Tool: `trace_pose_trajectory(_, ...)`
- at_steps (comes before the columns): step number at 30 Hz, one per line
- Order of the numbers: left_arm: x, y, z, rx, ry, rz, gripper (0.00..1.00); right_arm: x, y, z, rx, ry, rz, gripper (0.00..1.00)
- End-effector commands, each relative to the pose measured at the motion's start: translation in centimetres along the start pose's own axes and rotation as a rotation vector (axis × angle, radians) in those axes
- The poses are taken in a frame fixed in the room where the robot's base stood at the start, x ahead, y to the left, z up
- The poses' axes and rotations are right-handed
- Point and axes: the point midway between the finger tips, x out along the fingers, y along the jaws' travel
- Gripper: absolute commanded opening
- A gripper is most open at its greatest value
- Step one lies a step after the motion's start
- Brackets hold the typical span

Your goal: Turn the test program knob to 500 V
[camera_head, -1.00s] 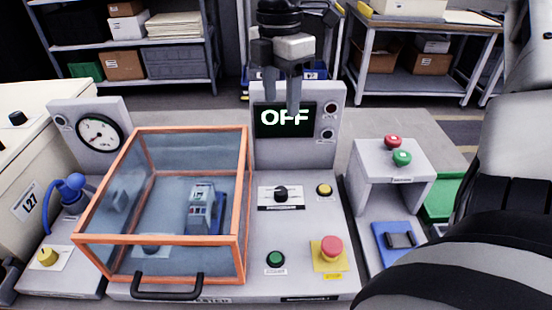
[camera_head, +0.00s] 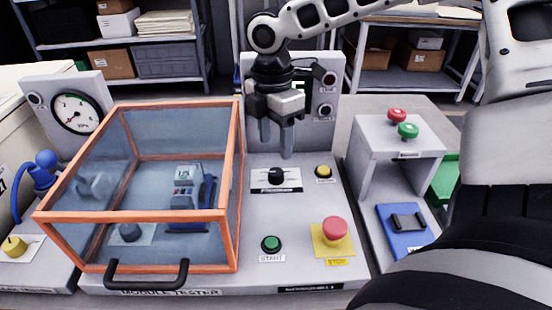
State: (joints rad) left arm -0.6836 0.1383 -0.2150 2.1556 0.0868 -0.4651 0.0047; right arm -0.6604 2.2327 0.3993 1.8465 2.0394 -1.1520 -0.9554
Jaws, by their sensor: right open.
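The test program knob (camera_head: 277,175) is a small black knob on a black and white label plate on the grey tester panel. My right gripper (camera_head: 276,150) hangs pointing down just above and behind the knob, with its two fingers apart and nothing between them. It does not appear to touch the knob. The display (camera_head: 328,85) behind is mostly hidden by my right gripper and arm, so its reading cannot be told. My left gripper is not in view.
An orange-framed clear cover (camera_head: 140,213) stands left of the knob. A yellow button (camera_head: 323,171), green start button (camera_head: 271,243) and red stop button (camera_head: 335,229) surround the knob. A grey stand (camera_head: 398,140) with red and green buttons is at right.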

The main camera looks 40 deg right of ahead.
Motion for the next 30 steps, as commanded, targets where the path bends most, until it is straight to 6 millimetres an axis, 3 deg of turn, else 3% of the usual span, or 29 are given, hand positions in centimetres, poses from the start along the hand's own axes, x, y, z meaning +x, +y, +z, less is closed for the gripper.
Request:
trace_pose_trajectory(3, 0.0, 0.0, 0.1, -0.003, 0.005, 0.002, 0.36, 2.8, -0.1, 0.0, 0.0, -0.001, -0.005, 0.52)
trace_pose_trajectory(9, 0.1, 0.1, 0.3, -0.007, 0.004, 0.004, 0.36, 5.9, 0.0, 0.0, 0.001, -0.002, -0.003, 0.52)
trace_pose_trajectory(15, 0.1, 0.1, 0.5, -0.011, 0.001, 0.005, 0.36, 7.2, 0.0, 0.0, 0.0, -0.001, 0.0, 0.52)
trace_pose_trajectory(23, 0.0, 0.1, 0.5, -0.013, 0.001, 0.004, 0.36, 7.3, 0.0, 0.0, 0.001, 0.0, 0.001, 0.52)
trace_pose_trajectory(24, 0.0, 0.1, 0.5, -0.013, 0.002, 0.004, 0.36, 7.3, 0.0, 0.0, 0.001, 0.0, 0.001, 0.49)
trace_pose_trajectory(28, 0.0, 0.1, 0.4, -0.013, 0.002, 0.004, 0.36, 7.3, 0.0, 0.0, 0.001, 0.0, 0.0, 0.13)
trace_pose_trajectory(30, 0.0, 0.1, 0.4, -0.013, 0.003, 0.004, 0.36, 7.3, 0.0, 0.0, 0.001, 0.0, 0.0, 0.07)
